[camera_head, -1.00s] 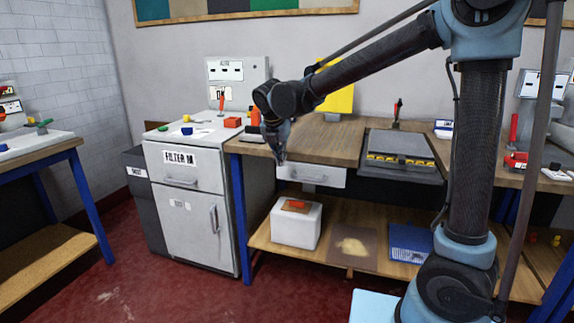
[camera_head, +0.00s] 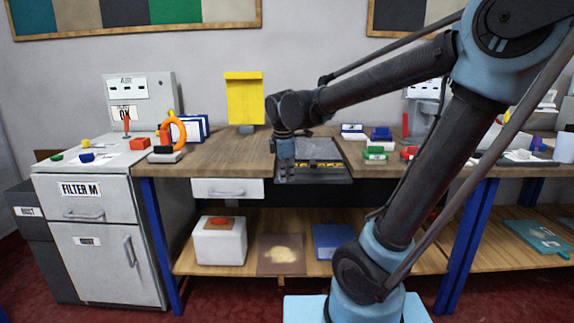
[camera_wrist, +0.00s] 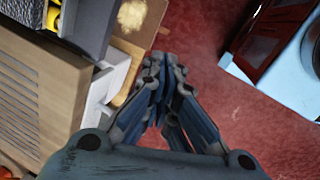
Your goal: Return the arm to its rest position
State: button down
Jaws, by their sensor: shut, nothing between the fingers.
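My arm reaches across from the right in the head view, its elbow high and its forearm sloping down to the left. My gripper (camera_head: 286,160) points down in front of the grey tray (camera_head: 315,172) with the black and yellow strip, at the bench's front edge. In the wrist view my gripper (camera_wrist: 160,75) is shut, its fingers together with nothing between them, over the red floor. Part of the tray shows at the wrist view's upper left.
The wooden bench (camera_head: 220,157) has a drawer (camera_head: 228,188) under it. The lower shelf holds a white box (camera_head: 218,245) and a blue item (camera_head: 332,240). A white filter cabinet (camera_head: 95,240) stands left. An orange-handled tool (camera_head: 172,135) stands on the bench.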

jog(key=s+d+f+m, duration=0.6)
jog(key=s+d+m, duration=0.2)
jog(key=d+m, duration=0.1)
jog(key=s+d+f+m, duration=0.6)
jog(key=s+d+m, duration=0.3)
jog(key=d+m, duration=0.1)
jog(key=shift+d+f+m+g+y, duration=0.2)
jog(key=shift+m+g+y, duration=0.1)
jog(key=shift+m+g, duration=0.15)
